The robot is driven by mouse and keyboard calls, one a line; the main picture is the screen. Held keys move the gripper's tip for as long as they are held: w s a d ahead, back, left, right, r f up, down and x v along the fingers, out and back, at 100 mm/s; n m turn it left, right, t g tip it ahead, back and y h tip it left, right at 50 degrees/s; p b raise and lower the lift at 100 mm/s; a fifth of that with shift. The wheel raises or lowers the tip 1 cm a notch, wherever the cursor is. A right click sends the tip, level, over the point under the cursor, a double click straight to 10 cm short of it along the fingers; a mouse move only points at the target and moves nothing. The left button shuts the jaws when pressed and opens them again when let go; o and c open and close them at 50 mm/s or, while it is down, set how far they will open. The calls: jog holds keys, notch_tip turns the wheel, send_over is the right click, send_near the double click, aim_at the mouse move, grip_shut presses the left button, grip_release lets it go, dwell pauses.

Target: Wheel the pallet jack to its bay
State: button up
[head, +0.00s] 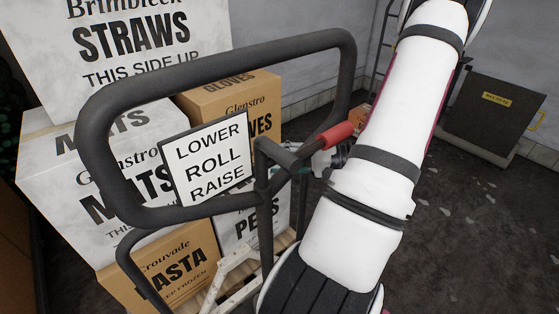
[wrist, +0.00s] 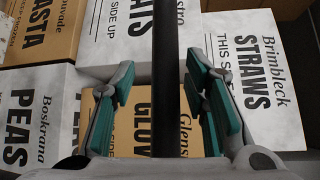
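The pallet jack's black looped handle (head: 213,66) fills the left and middle of the head view. It carries a white sign (head: 208,158) reading LOWER ROLL RAISE and a red lever grip (head: 335,134). My gripper (head: 300,166) is by the handle's right side, just below the red grip, partly hidden by my arm. In the wrist view my gripper (wrist: 161,78) is open. A black bar of the handle (wrist: 166,120) runs between its teal-padded fingers, with gaps on both sides. The jack's forks and wheels are hidden. I cannot identify the bay.
Stacked cartons, including a white STRAWS box (head: 150,40), a MATS box (head: 110,195) and a brown PASTA box (head: 165,270), stand behind the handle. Dark floor (head: 470,230) at right is open, with pale scraps.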

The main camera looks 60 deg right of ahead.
jog(key=shift+s+r, duration=0.1)
jog(key=v, duration=1.1)
jog(key=shift+s+d, duration=0.25)
jog(key=shift+s, duration=0.1)
